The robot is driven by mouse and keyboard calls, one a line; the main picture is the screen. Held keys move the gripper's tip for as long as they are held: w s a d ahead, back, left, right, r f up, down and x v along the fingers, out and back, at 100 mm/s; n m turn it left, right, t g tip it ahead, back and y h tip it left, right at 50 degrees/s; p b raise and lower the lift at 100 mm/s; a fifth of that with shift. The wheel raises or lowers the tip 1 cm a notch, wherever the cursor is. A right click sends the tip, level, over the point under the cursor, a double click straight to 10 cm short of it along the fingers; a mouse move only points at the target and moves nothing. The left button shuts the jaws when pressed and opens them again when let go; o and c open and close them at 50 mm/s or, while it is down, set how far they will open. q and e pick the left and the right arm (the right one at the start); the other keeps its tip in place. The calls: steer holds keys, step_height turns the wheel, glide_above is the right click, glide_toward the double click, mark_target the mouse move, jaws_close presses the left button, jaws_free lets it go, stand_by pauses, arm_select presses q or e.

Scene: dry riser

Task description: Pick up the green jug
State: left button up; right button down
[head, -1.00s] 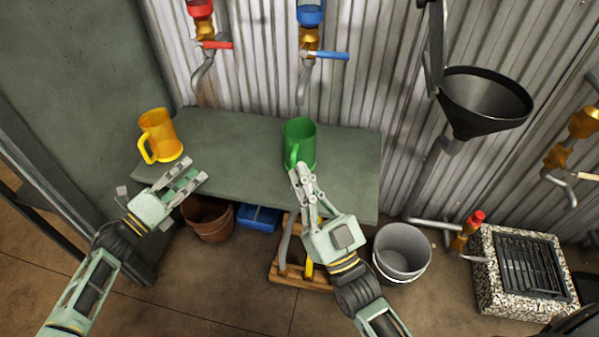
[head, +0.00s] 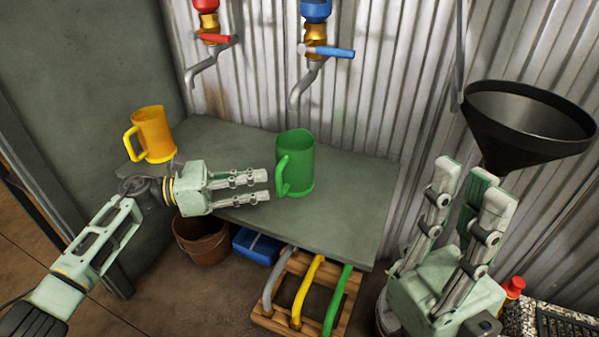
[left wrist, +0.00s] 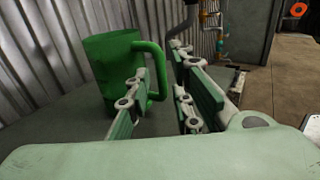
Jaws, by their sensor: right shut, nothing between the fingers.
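The green jug (head: 297,165) stands upright on the grey-green shelf (head: 345,195), its handle on the left side. My left gripper (head: 268,186) is open, its fingers pointing right at the handle. In the left wrist view the jug (left wrist: 112,68) stands just beyond the fingers. The handle shows in the gap between my left gripper's fingers (left wrist: 165,85), and I cannot tell whether they touch it. My right gripper (head: 472,180) is raised at the right, fingers up, shut and empty, away from the jug.
A yellow jug (head: 155,133) stands at the shelf's left end. A red-handled tap (head: 210,38) and a blue-handled tap (head: 325,50) hang above. A black funnel (head: 530,115) is near my right gripper. A brown pot (head: 203,240), blue box (head: 255,246) and wooden crate (head: 345,312) are below.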

mark_target(280, 195)
arm_select(q)
steer(key=d, duration=0.1)
steer(key=d+b, duration=0.1)
steer(key=d, duration=0.3)
steer(key=shift+w+d+r, duration=0.2)
steer(key=shift+w+d, duration=0.05)
steer(key=shift+w, duration=0.15)
jaws_close()
